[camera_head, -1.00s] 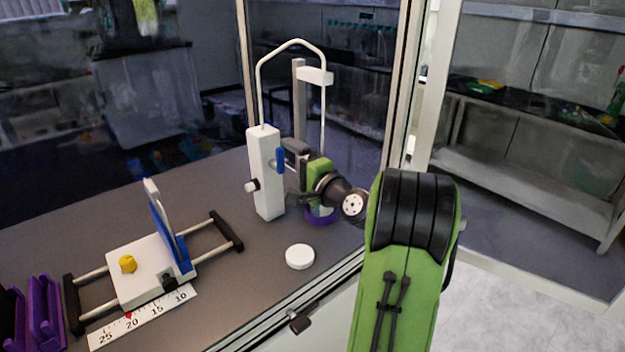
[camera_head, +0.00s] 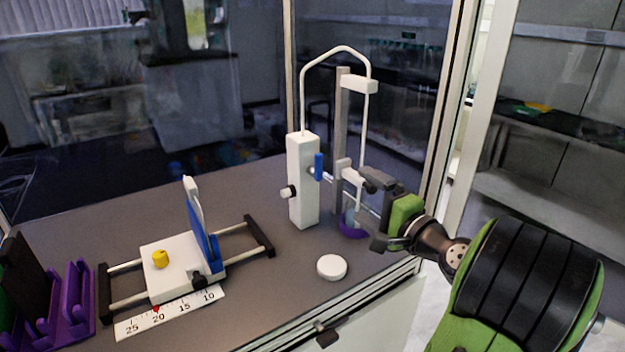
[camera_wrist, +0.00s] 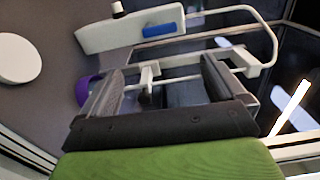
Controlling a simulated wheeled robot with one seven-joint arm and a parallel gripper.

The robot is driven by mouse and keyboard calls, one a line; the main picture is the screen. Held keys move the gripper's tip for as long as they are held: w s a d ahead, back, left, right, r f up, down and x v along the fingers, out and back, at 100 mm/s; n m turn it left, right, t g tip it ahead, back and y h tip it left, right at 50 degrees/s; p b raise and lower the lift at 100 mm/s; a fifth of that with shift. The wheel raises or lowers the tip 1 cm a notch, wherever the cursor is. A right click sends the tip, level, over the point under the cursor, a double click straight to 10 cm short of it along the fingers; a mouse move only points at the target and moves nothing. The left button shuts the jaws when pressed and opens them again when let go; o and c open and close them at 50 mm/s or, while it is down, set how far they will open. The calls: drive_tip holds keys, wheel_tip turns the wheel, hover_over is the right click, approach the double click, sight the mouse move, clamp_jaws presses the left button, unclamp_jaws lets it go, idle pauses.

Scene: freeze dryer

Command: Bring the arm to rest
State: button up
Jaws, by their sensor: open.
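My gripper (camera_head: 367,207) is open in the head view, at the right side of the grey bench, with my green and black arm reaching in from the lower right. Its two dark fingers also show spread apart in the wrist view (camera_wrist: 165,90). Between and beyond them stands a grey post with a white clamp (camera_head: 350,174) and a purple base (camera_head: 353,229). Part of a clear vessel seems to stand over the purple base, partly hidden by the gripper. I cannot tell whether the fingers touch anything.
A white column (camera_head: 303,185) with a blue handle and bent tube stands left of the gripper. A white round lid (camera_head: 331,267) lies in front. A sliding carriage (camera_head: 175,265), ruler (camera_head: 170,312) and purple rack (camera_head: 72,310) are at left. A glass frame post (camera_head: 450,110) stands close at right.

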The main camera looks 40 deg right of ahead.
drive_tip(key=w+a+f+n+g+y, duration=0.1)
drive_tip(key=a+f+n+g, duration=0.2)
drive_tip(key=a, duration=0.4)
drive_tip(key=a+f+n+g+y+p, duration=0.1)
drive_tip(key=a+n+g+y, duration=0.1)
drive_tip(key=a+n, duration=0.45)
drive_tip(key=w+a+f+n+g+y, duration=0.1)
drive_tip(key=a+f+n+g, duration=0.15)
drive_tip(key=a, duration=0.65)
drive_tip(key=s+a+n+g+h, duration=0.1)
drive_tip(key=s+a+n+g, duration=0.1)
drive_tip(key=s, duration=0.6)
drive_tip(key=s+a+f+n+g+h+p, duration=0.1)
drive_tip(key=s+n+g+h, duration=0.1)
drive_tip(key=s, duration=0.6)
drive_tip(key=n+g, duration=0.1)
drive_tip(key=n, duration=0.1)
drive_tip(key=shift+s+a+n, duration=0.4)
drive_tip(key=shift+f, duration=0.1)
